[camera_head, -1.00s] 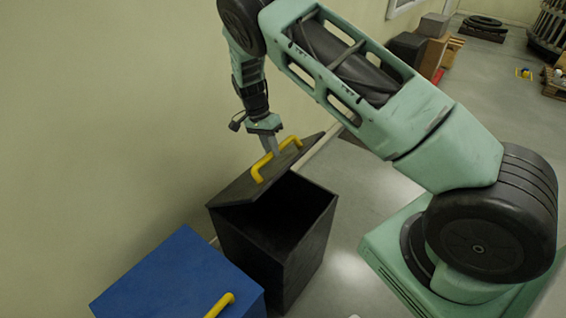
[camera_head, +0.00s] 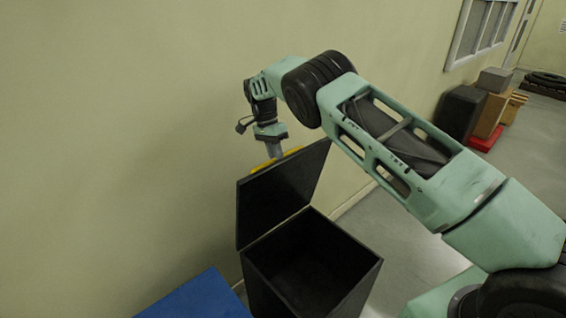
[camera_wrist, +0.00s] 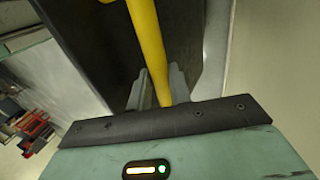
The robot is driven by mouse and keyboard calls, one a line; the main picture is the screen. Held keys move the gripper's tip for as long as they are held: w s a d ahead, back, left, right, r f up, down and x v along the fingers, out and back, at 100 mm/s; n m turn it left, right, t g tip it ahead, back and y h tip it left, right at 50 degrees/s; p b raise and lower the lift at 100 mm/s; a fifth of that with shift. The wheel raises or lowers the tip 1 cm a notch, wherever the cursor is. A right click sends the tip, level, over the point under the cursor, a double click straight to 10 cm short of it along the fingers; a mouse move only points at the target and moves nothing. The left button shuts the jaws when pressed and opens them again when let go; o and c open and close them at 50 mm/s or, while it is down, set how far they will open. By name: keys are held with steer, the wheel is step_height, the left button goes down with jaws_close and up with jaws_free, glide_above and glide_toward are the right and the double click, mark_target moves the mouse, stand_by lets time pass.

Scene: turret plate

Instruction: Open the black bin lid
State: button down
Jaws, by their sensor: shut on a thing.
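The black bin (camera_head: 312,268) stands near the wall, its dark inside visible from above. Its black lid (camera_head: 283,193) is tilted steeply up and back toward the wall, hinged along the bin's wall-side edge. The yellow handle (camera_head: 262,166) on the lid's outer face is mostly hidden behind the lid in the head view. My gripper (camera_head: 275,152) is at the handle. In the wrist view the yellow handle (camera_wrist: 147,45) runs between the two grey fingers (camera_wrist: 157,88), which are shut on it.
A blue bin (camera_head: 200,298) stands beside the black bin at the bottom edge. The wall is close behind the lid. Boxes (camera_head: 488,115) and a dark container (camera_head: 461,112) stand along the wall at the far right. Open floor lies right of the bin.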

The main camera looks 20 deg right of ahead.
steer(key=shift+w+a+f, duration=0.4)
steer(key=shift+w+f, duration=0.1)
steer(key=shift+w, duration=0.1)
steer(key=c, duration=1.3)
jaws_free()
steer(key=shift+f, duration=0.1)
step_height(320, 180, up, 10)
steer(key=b, duration=0.1)
steer(key=shift+r+b, duration=0.2)
steer(key=shift+b, duration=0.2)
steer(key=shift+w, duration=0.1)
